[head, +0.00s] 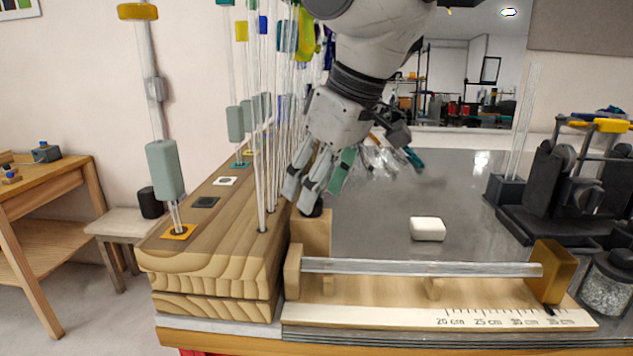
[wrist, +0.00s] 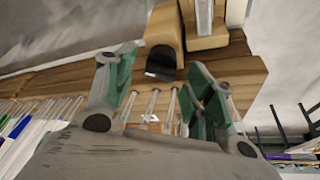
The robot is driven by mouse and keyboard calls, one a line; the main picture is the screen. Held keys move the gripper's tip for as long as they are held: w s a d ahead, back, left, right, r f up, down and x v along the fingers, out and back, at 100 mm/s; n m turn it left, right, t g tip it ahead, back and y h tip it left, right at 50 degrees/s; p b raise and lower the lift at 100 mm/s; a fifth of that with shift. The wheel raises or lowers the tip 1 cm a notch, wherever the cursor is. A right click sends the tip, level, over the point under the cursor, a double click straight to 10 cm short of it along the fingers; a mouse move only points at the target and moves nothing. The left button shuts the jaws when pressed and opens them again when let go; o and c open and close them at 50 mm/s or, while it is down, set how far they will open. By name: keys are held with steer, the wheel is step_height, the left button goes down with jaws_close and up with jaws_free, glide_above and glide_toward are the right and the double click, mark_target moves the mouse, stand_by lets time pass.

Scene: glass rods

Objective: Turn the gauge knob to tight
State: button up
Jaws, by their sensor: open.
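The gauge is a wooden fixture (head: 380,289) with a printed centimetre scale along its front edge. A clear glass rod (head: 420,267) lies along it, from the left post to a brown end block (head: 553,272). The dark knob (head: 310,208) sits at the gauge's left end, by a wooden block, mostly hidden behind my fingers. In the wrist view the knob (wrist: 160,64) shows as a dark piece on the rounded wooden block. My gripper (head: 318,188) is open and points down at it. In the wrist view its green-padded fingers (wrist: 160,72) stand either side, apart from the knob.
A wooden rack (head: 205,262) with several upright glass rods stands close on the left of my gripper. A white block (head: 427,229) lies on the grey tabletop. A black device (head: 560,190) and a glass jar (head: 608,283) stand at right. The grey middle is mostly free.

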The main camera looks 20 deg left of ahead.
steer(key=shift+f, duration=0.1)
steer(key=c, duration=1)
steer(key=shift+n, duration=0.4)
steer(key=shift+w+n+g, duration=0.15)
steer(key=shift+n+g, duration=0.35)
steer(key=shift+n, duration=0.4)
steer(key=shift+w+n+g, duration=0.15)
steer(key=shift+n+g, duration=0.65)
steer(key=shift+n, duration=1.1)
